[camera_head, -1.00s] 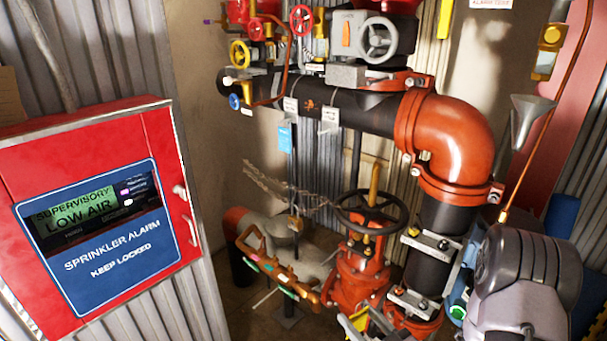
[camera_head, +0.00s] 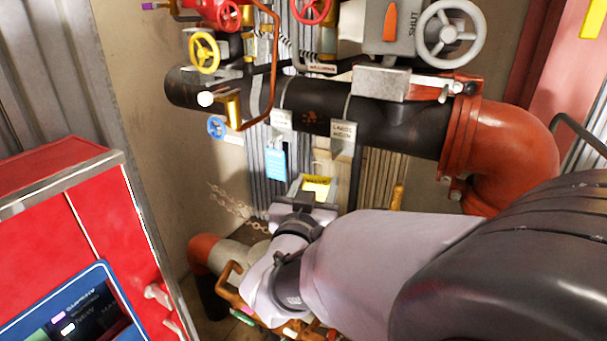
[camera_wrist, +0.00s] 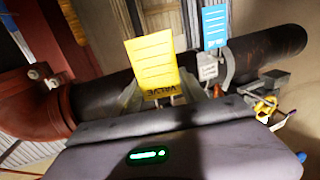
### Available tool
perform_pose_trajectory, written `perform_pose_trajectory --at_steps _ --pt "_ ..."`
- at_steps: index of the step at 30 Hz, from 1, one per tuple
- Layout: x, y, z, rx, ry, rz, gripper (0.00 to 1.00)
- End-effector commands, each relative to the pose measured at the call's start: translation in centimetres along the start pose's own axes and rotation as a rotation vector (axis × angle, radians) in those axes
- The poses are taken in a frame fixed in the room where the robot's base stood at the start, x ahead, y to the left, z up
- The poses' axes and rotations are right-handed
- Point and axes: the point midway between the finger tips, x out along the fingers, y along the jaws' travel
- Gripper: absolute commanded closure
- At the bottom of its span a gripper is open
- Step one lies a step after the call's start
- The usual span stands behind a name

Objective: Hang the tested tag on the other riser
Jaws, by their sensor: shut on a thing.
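A yellow tag (camera_head: 317,186) shows at the tip of my gripper (camera_head: 305,200), which is shut on it. In the wrist view the yellow tag (camera_wrist: 152,62) stands up beyond the gripper's edge, its printing upside down. A light blue tag (camera_head: 275,163) hangs below the left of two label plates on the black horizontal pipe (camera_head: 310,103). The blue tag also shows in the wrist view (camera_wrist: 214,27), right of the yellow one. The right label plate (camera_head: 342,137) is above and right of my gripper. I cannot read which tag says tested; the fingertips are mostly hidden.
A red alarm cabinet (camera_head: 60,235) stands at lower left. Handwheels, valves and a copper tube (camera_head: 276,70) crowd above the pipe. An orange elbow (camera_head: 505,140) is at right. A chain (camera_head: 235,205) and lower pipework lie below, partly hidden by my arm.

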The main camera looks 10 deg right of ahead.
Motion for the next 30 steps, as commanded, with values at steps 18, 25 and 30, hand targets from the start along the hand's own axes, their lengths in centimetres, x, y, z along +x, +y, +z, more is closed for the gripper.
perform_pose_trajectory --at_steps 18,25,30 --pt "5.0 1.4 0.4 -0.002 0.001 0.003 0.88" --pt "6.8 1.9 0.5 -0.002 0.0 0.002 0.88" --pt "8.1 2.2 1.4 0.001 0.002 0.002 0.88"
